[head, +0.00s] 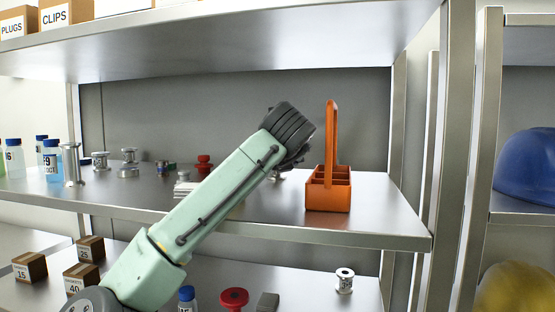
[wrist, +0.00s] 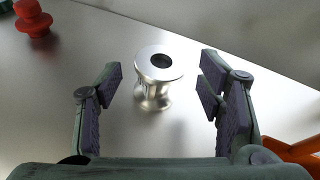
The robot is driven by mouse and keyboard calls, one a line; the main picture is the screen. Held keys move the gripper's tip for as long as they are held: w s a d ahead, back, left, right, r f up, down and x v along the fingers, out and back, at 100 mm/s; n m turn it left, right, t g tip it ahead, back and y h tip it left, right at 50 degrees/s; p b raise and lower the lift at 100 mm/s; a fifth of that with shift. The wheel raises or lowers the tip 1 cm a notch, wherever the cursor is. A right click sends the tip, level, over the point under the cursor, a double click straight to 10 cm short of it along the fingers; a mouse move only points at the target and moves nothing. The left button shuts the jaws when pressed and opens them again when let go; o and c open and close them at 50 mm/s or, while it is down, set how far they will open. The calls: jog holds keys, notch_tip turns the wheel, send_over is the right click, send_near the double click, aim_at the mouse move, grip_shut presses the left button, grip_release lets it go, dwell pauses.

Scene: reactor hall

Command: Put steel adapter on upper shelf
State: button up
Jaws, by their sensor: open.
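A shiny steel flanged piece with a dark bore, which looks like the steel adapter (wrist: 156,67), stands upright on the middle shelf in the wrist view. My gripper (wrist: 161,80) is open, its two fingers on either side of the piece and apart from it. In the head view my arm reaches over the middle shelf (head: 375,222), and only a bit of steel shows beside the gripper, mostly hidden. The upper shelf (head: 250,55) runs above, its top surface hardly visible.
An orange divided carrier (head: 328,197) with a tall handle stands close to the right of my gripper. A red knobbed part (wrist: 33,18) is at the left in the wrist view. Boxes labelled CLIPS (head: 66,14) and PLUGS sit at the upper shelf's left. Bottles and steel fittings stand left on the middle shelf.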

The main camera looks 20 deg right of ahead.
jog(key=shift+r, duration=0.15)
jog(key=b+v, duration=0.3)
jog(key=v, duration=0.9)
